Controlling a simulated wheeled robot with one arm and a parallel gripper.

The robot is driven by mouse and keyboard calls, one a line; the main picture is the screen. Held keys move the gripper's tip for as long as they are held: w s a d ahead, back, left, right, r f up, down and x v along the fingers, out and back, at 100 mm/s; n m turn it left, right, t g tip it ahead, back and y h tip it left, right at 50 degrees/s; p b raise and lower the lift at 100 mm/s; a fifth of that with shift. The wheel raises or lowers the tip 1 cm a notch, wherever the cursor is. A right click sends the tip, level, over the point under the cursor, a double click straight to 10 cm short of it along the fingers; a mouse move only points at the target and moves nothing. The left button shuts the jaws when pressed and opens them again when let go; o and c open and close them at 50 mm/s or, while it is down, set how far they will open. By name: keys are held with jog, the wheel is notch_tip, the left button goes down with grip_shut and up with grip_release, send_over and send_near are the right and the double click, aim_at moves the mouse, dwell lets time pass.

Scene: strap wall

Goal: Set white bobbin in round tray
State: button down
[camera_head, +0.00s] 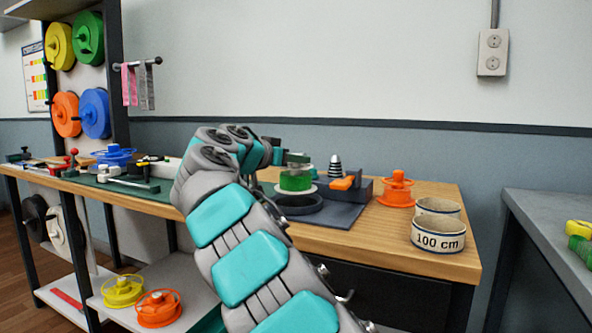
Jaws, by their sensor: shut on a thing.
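My gripper (297,158) is reached over the workbench and is shut on the white bobbin (296,189). The bobbin has pale flanges and a green winding, and looks roughly upright. My gripper is at its top. The dark round tray (298,208) lies on the bench directly below the bobbin in this view. The bobbin's lower flange shows just above the tray's far rim. I cannot tell whether the two touch. My forearm hides the bench to the left of the tray.
A dark stand with a striped cone (335,166) and an orange block is close right of the tray. An orange spool (397,189) and a cream "100 cm" strap roll (438,235) stand further right. Tools and a blue spool (113,156) lie on the bench at left.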

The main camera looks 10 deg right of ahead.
aim_at(296, 173)
jog(key=shift+w+d+f, duration=0.1)
jog(key=shift+w, duration=0.2)
jog(key=shift+f, duration=1.65)
jog(key=c, duration=0.5)
grip_release()
jog(key=shift+f, duration=0.1)
jog(key=shift+c, duration=0.2)
jog(key=b+v, duration=0.1)
jog(key=v, duration=1.1)
jog(key=shift+b, duration=0.3)
